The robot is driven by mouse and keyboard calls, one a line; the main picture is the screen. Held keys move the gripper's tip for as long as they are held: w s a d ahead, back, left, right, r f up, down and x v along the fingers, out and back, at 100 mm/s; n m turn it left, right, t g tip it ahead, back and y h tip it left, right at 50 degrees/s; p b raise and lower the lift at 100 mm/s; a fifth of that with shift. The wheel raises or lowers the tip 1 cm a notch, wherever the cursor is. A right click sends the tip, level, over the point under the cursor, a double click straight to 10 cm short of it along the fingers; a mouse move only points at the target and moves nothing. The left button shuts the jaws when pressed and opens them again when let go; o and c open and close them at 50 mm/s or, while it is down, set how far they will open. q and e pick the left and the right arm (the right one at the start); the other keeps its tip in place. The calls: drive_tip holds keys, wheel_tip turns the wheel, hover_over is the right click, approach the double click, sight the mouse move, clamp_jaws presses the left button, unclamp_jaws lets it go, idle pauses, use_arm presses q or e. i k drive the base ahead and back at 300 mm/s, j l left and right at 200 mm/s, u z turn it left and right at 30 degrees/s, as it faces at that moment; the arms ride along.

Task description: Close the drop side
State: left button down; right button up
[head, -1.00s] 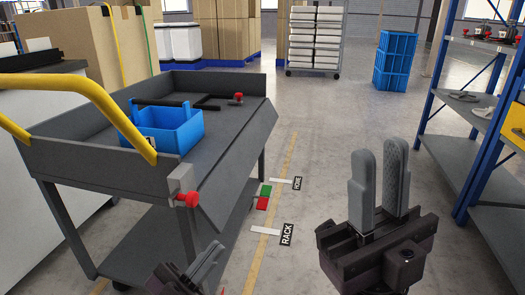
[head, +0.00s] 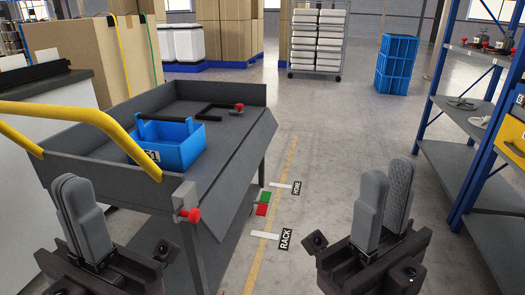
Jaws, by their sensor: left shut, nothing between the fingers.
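A grey trolley (head: 90,152) with a yellow handle stands at left in the head view. Its drop side (head: 228,190), a grey panel on the right long side, hangs tilted outward and down. A red knob (head: 190,215) sits at the near corner post and another red knob (head: 239,106) at the far end. My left gripper (head: 82,215) is shut and empty, in front of the trolley's near end, apart from the panel. My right gripper (head: 385,205) is right of the trolley over the floor, its two fingers apart with a narrow gap.
A blue tote (head: 178,148) and a black bar (head: 212,109) lie on the trolley's top. Blue-framed shelving (head: 462,165) stands close on the right. Floor with a yellow line and RACK and HOME labels (head: 285,239) is clear between. Blue crates (head: 396,64) stand behind.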

sight(218, 209)
drive_tip(key=i+l+u, duration=0.1)
drive_tip(key=l, duration=0.2)
drive_tip(key=i+l+u, duration=0.1)
drive_tip(key=i+l, duration=0.15)
drive_tip(key=i+l+u, duration=0.1)
drive_tip(key=l, duration=0.3)
drive_tip(key=i+l+u, duration=0.1)
drive_tip(key=l, duration=0.25)
drive_tip(key=i+l+u, duration=0.1)
drive_tip(key=l, duration=0.25)
drive_tip(key=i+l+u, duration=0.1)
drive_tip(key=l, duration=0.3)
drive_tip(key=i, duration=0.1)
